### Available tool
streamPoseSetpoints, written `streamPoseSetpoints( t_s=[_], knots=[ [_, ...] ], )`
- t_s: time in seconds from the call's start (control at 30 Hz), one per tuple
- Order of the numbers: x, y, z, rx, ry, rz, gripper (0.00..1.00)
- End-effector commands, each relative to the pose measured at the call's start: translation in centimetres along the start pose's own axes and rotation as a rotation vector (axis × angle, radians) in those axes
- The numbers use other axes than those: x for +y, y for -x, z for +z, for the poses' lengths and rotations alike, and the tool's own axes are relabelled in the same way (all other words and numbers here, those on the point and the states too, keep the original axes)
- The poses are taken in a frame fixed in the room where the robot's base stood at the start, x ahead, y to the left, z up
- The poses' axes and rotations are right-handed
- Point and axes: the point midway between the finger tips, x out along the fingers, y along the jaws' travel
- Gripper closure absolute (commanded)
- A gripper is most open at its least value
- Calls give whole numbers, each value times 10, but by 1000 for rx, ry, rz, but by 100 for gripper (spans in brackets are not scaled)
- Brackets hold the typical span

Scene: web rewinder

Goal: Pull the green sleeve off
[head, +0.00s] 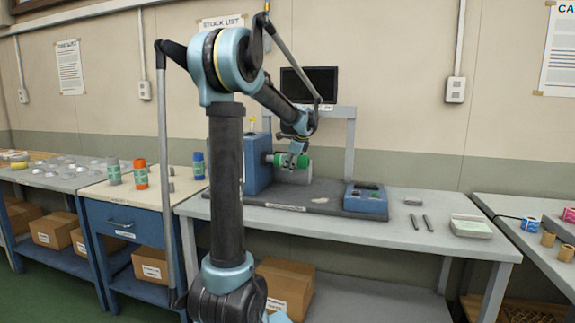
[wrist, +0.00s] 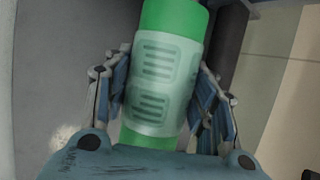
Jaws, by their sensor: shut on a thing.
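The green sleeve (head: 304,161) lies roughly level beside the blue upright housing (head: 257,165) of the rewinder, on the middle table. In the wrist view the green sleeve (wrist: 168,18) shows green at both ends, with a pale printed wrap (wrist: 158,80) around its middle. My gripper (head: 294,160) reaches it from above and is shut on it. In the wrist view my gripper's fingers (wrist: 165,95) lie on both sides of the wrap. The shaft inside the sleeve is hidden, so I cannot tell how far the sleeve sits on it.
A blue control box (head: 366,199) stands at the right of the rewinder's dark base plate (head: 318,203). Two dark rods and a pale tray (head: 470,227) lie farther right. An orange bottle (head: 140,174) and other bottles stand on the left cart. A monitor (head: 309,84) is behind.

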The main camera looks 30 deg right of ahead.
Motion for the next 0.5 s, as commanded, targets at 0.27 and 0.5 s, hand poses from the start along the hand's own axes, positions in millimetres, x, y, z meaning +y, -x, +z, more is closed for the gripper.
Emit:
streamPoseSetpoints(
  t_s=[0.27,0.5],
  knots=[
    [-3,2,-10,-4,8,4,86],
    [-4,4,-15,-5,8,4,86]
  ],
)
